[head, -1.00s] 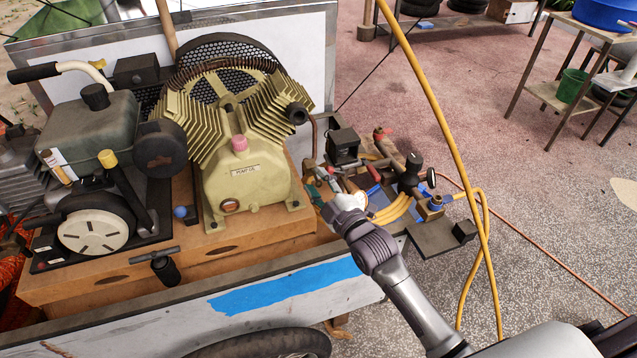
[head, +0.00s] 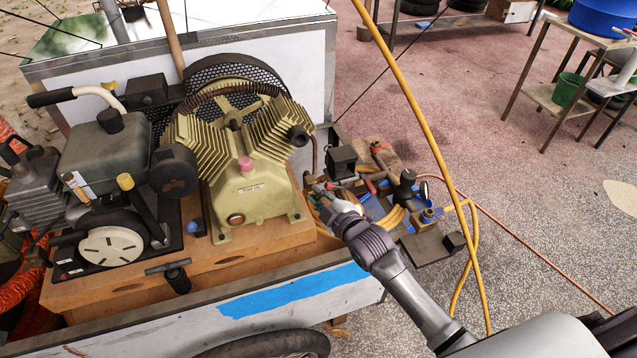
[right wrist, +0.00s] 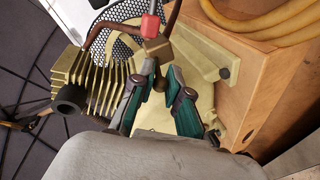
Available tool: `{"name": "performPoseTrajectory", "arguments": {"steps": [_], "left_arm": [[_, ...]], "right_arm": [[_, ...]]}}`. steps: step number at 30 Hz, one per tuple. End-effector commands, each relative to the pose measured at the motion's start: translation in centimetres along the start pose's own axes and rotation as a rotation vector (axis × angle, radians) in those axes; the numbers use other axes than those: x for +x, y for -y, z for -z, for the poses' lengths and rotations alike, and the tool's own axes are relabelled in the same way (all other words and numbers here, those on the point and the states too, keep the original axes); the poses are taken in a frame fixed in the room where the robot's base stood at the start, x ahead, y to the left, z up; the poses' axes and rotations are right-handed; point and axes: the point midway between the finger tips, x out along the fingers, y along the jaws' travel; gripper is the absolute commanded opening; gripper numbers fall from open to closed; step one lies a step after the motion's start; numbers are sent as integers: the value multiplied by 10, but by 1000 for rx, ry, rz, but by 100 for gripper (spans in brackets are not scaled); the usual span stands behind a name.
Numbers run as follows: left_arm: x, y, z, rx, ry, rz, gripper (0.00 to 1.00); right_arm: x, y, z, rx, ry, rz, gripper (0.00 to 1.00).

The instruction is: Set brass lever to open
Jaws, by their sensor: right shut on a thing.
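My right gripper (head: 322,193) reaches in from the lower right to the valve cluster beside the cream compressor pump (head: 245,195). In the right wrist view its teal fingers (right wrist: 160,82) are closed together at a small brass valve. The brass lever is mostly hidden between the fingertips. A brass block (right wrist: 156,47) with a red grip (right wrist: 151,24) stands just beyond them. The lever's exact angle cannot be told. My left gripper is not in view.
The wooden deck (head: 110,290) carries an engine left of the pump. Brass fittings and a black-knobbed valve (head: 405,186) crowd the right of the gripper. A yellow hose (head: 418,115) hangs in front. Open floor lies to the right.

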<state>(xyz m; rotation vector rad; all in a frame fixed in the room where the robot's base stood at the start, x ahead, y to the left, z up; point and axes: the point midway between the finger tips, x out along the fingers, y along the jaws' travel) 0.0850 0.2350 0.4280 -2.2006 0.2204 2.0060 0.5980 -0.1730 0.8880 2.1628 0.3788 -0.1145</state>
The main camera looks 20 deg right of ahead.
Motion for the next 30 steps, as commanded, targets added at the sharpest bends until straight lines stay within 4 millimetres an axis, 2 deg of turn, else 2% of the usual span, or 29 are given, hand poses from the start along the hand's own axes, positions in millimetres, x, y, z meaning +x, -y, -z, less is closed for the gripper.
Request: {"name": "performPoseTrajectory", "arguments": {"steps": [1,12,19,30], "left_arm": [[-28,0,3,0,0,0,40],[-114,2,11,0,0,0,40],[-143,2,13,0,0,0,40],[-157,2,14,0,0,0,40]], "right_arm": [[-4,-11,8,4,25,38,0],[-1,-22,14,67,207,303,0],[3,-25,15,108,316,463,0],[9,-26,16,151,431,637,0]]}}
